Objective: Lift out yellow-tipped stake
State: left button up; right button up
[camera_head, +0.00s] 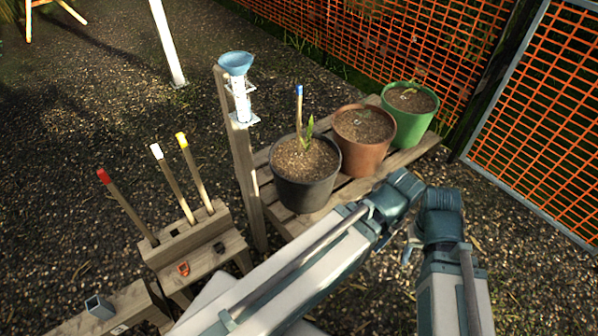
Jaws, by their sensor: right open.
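The yellow-tipped stake (194,171) stands in the wooden stake rack (186,238) at the left, at the right end of its row and leaning a little left. A white-tipped stake (173,183) and a red-tipped stake (126,206) stand in the same rack to its left. Only a small dark part of what seems to be my right gripper (409,246) shows between my arm links, well to the right of the rack. It is open and apart from the stakes; its fingers are mostly hidden. My left gripper is not in view.
A black pot (297,190) with a blue-tipped stake (299,115), a brown pot (366,155) and a green pot (417,124) stand on a slatted bench. A post with a rain gauge (237,85) rises between rack and pots. Orange mesh fencing (395,40) closes the back.

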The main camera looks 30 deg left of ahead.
aim_at(181, 140)
jog(key=j+u, duration=0.15)
jog(key=u, duration=0.3)
jog(key=j+u, duration=0.1)
jog(key=u, duration=0.3)
jog(key=j+u, duration=0.15)
jog(key=u, duration=0.3)
jog(key=j+u, duration=0.1)
jog(key=u, duration=0.35)
jog(key=i, duration=0.05)
